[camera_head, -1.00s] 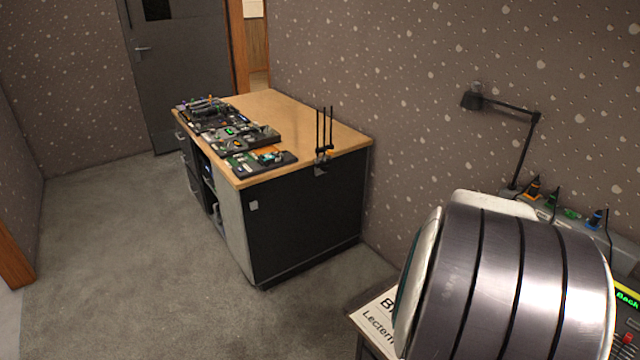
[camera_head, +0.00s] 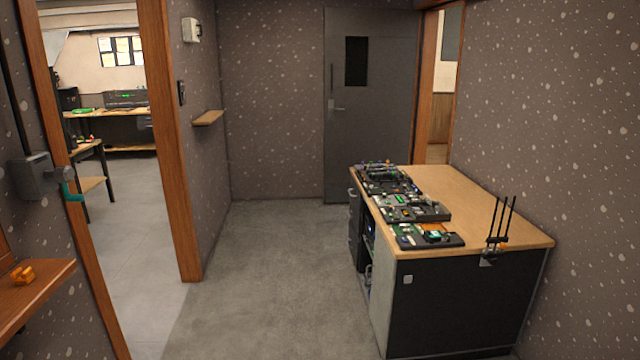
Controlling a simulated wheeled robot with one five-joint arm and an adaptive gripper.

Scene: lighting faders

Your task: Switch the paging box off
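I cannot tell which thing is the paging box. A grey box (camera_head: 34,177) with a teal lever (camera_head: 72,190) is fixed to the near left wall beside the doorway. A small white box (camera_head: 190,30) hangs high on the wall past the doorway, and a small dark panel (camera_head: 182,92) is below it. Several control units (camera_head: 400,205) stand along the left side of the wood-topped desk (camera_head: 480,205); their labels are too small to read. My gripper is not in view.
Grey floor (camera_head: 270,270) is clear between the left wall and the desk. An open doorway (camera_head: 125,230) leads left to a room with tables (camera_head: 110,112). A grey door (camera_head: 370,130) is at the back. A wooden shelf (camera_head: 30,300) with an orange item juts in at near left.

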